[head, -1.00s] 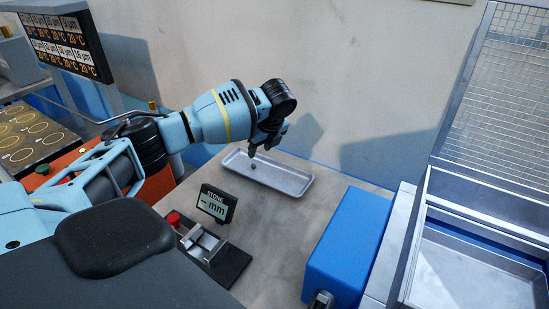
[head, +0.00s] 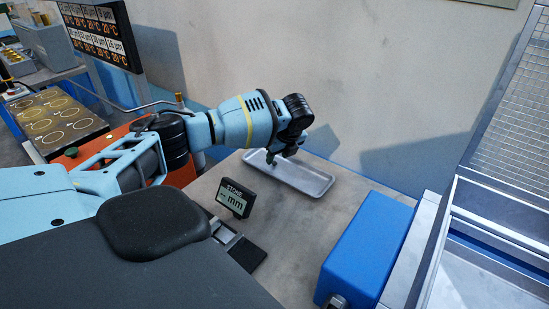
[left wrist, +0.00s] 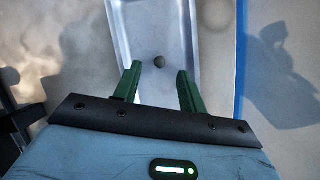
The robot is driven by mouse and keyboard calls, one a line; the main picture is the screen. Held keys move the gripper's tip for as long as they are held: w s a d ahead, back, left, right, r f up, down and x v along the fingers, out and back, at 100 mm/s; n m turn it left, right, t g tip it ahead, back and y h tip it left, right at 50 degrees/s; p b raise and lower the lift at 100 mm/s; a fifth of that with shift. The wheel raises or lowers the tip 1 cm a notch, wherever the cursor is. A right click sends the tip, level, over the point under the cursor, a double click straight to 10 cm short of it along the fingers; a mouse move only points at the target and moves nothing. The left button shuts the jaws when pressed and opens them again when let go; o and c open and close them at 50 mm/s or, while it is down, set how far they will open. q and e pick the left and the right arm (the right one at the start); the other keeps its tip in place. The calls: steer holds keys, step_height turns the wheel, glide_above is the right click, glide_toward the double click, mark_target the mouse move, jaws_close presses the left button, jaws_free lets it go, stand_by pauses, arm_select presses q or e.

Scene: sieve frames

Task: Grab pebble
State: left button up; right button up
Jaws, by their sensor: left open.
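A small dark pebble (left wrist: 159,62) lies in a shallow metal tray (left wrist: 190,20) in the left wrist view. The tray (head: 314,181) stands on the table near the back wall in the head view. There the pebble cannot be made out behind my gripper. My left gripper (head: 273,160) points down over the left part of the tray. In the left wrist view my left gripper (left wrist: 153,80) is open, its green fingers apart, with the pebble seen just beyond and between their tips. My right gripper is not in view.
A small display reading mm (head: 233,199) and a measuring device (head: 243,249) stand in front of the tray. A blue box (head: 365,245) is at the right, beside a metal frame with mesh (head: 517,110). Bare table lies between display and box.

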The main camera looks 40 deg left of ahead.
mark_target(274, 163)
arm_select(q)
steer(key=x, duration=0.2)
steer(key=shift+a+f, duration=0.15)
steer(key=shift+f, duration=0.1)
jaws_close()
